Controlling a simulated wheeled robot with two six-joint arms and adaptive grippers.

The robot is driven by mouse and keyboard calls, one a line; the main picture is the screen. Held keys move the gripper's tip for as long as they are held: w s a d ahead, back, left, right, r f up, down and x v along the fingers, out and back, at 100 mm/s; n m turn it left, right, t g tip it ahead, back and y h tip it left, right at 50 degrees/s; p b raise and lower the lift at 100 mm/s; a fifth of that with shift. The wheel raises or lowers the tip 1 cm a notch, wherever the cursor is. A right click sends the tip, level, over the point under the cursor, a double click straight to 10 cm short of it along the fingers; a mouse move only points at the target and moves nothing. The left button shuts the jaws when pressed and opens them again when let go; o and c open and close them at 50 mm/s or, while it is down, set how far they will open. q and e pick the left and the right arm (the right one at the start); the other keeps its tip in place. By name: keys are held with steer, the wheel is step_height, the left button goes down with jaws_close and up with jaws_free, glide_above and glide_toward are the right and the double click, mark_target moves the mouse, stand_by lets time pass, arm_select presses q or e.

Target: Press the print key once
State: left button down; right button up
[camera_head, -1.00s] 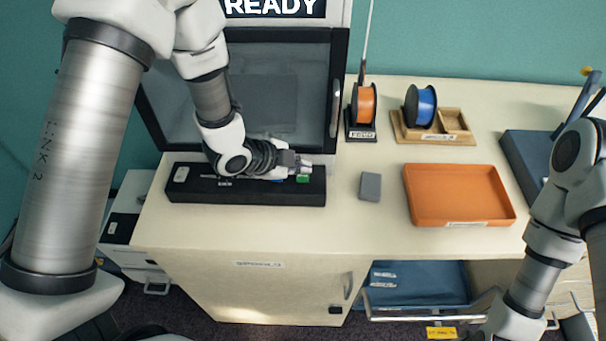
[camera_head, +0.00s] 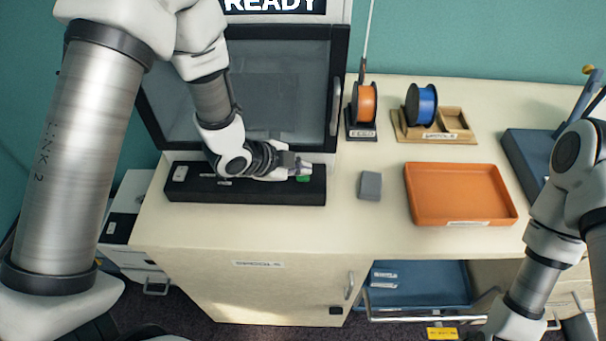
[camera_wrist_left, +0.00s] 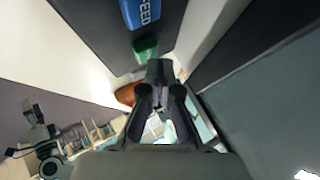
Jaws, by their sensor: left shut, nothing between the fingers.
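A long black control panel (camera_head: 245,190) lies along the front of the printer. A green key (camera_head: 303,179) sits near its right end, and it also shows in the left wrist view (camera_wrist_left: 146,48). A blue key (camera_wrist_left: 140,12) marked FEED is beside it there; in the head view my left arm hides it. I cannot read a print label on any key. My left gripper (camera_head: 301,168) is shut and empty, its tips right by the green key. I cannot tell whether they touch it. My right arm comes in at the right, its gripper out of the picture.
The printer (camera_head: 250,95), its sign reading READY, stands behind the panel. To the right are a grey block (camera_head: 370,186), an orange tray (camera_head: 460,222), an orange spool (camera_head: 366,104) and a blue spool (camera_head: 426,105). The tabletop in front of the panel is clear.

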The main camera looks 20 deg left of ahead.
mark_target(301, 176)
arm_select(q)
steer(key=shift+f+b, duration=0.4)
steer(key=shift+f, duration=0.05)
stand_by(0.6)
steer(key=shift+r+p, duration=0.75)
steer(key=shift+r, duration=0.15)
step_height(301, 176, up, 5)
steer(key=p, duration=0.4)
steer(key=shift+r, duration=0.1)
stand_by(0.6)
